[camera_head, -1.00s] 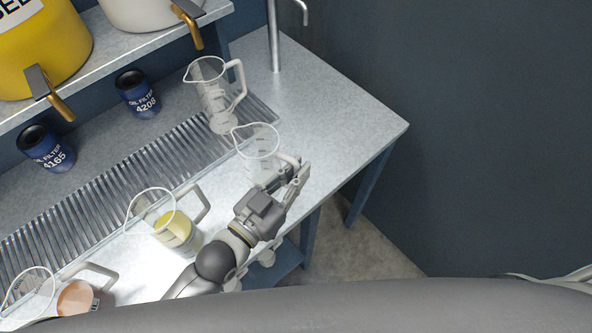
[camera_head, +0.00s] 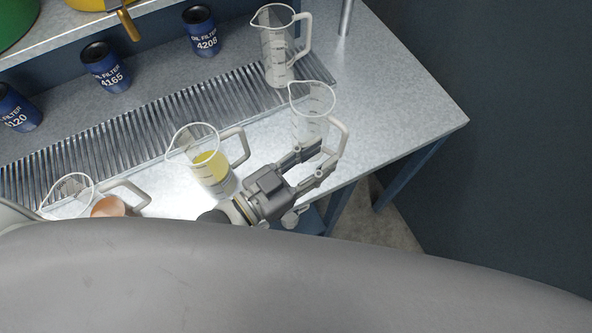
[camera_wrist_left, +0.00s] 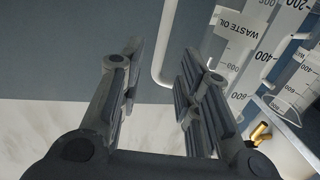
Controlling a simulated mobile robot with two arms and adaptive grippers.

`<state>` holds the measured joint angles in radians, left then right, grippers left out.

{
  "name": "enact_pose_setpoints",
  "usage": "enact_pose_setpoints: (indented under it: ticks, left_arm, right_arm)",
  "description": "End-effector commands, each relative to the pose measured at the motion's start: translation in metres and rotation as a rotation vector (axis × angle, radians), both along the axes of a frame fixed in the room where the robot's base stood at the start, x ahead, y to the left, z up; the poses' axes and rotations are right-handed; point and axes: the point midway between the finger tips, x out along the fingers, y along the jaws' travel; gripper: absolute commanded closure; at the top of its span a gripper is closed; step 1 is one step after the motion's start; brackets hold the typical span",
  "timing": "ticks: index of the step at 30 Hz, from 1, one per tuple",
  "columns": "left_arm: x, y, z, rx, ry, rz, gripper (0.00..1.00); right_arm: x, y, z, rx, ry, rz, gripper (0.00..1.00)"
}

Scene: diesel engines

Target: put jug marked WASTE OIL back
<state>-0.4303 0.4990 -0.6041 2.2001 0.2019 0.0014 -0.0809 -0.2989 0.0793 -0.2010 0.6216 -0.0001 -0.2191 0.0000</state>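The jug marked WASTE OIL (camera_wrist_left: 240,32) shows its lettering in the wrist view. In the head view it appears to be the clear, empty-looking jug (camera_head: 311,103) standing upright on the bench near the right end of the slatted grate. Its base is partly hidden behind my left gripper (camera_head: 318,161). The gripper is open beside the jug's pale handle (camera_head: 342,142). In the wrist view the handle (camera_wrist_left: 165,50) shows in the gap between the spread fingers, beyond their tips; contact cannot be told. My right gripper is not in view.
Another clear jug (camera_head: 279,50) stands behind, on the grate (camera_head: 150,128). Jugs with yellow liquid (camera_head: 211,168) and brownish content (camera_head: 108,206) stand to the left. Oil filters (camera_head: 105,67) line the back. The bench's right end (camera_head: 410,110) is bare.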

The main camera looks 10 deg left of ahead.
Motion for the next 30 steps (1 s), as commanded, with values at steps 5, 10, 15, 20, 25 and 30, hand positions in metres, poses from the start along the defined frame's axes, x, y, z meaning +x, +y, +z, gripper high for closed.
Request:
enact_pose_setpoints:
  ticks: [5, 10, 15, 20, 25, 30]
  left_arm:
    - [-0.023, 0.021, -0.002, 0.002, 0.001, 0.000, 0.69]
    - [-0.034, 0.033, -0.001, 0.001, 0.000, 0.001, 0.69]
    - [-0.039, 0.037, 0.000, 0.001, -0.001, 0.001, 0.69]
    - [-0.040, 0.038, 0.001, 0.000, -0.001, 0.001, 0.69]
    - [-0.040, 0.038, 0.001, 0.000, -0.001, 0.001, 0.69]
    - [-0.039, 0.038, -0.003, 0.004, 0.003, 0.004, 0.69]
  right_arm:
    - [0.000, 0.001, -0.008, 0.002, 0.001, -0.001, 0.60]
    - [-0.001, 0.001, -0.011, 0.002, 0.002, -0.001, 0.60]
    - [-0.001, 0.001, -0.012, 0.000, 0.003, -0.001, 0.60]
    - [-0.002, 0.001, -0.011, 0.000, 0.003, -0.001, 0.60]
    - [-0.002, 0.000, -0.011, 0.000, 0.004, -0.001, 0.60]
    - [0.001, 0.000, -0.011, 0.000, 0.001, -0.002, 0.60]
